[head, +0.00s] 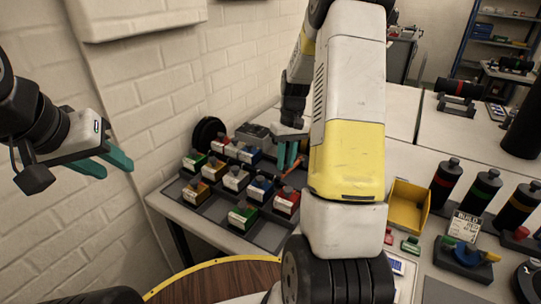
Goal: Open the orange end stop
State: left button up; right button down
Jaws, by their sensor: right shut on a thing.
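My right gripper (287,158) reaches down at the back right of the grey tray (211,213) of small coloured blocks. Its teal fingers are shut on a thin orange piece (294,166), which looks like the orange end stop. Most of that piece is hidden by the fingers and by my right arm. Another thin orange strip (265,160) shows just left of the fingers. My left gripper (110,163) is raised by the white brick wall at the left, open and empty, far from the tray.
Several red, green, blue and yellow blocks (235,179) stand in the tray's lanes. A black round thing (208,133) stands behind them. A yellow bin (407,206) and dark cylinders with coloured bands (480,190) stand to the right. My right arm covers the table's middle.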

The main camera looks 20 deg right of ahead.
jog(key=w+d+r, duration=0.4)
jog(key=d+r, duration=0.1)
jog(key=r, duration=0.1)
jog(key=shift+g+y, duration=0.4)
jog(key=shift+g, duration=0.1)
jog(key=shift+w+d+f, duration=0.1)
jog(key=shift+w+d, duration=1.25)
jog(key=shift+d, duration=0.2)
jog(key=shift+w+d+r, duration=0.1)
jog(key=shift+w+d, duration=1.2)
jog(key=shift+d, duration=0.3)
jog(key=shift+w+d+f, duration=0.1)
jog(key=shift+w+d, duration=1.25)
jog(key=shift+d, duration=0.2)
jog(key=shift+w+d, duration=0.1)
jog(key=c, duration=1.7)
grip_release()
jog(key=o, duration=0.5)
jog(key=shift+w+d, duration=0.1)
jog(key=shift+d, duration=0.15)
jog(key=shift+c, duration=0.2)
jog(key=shift+a, duration=0.1)
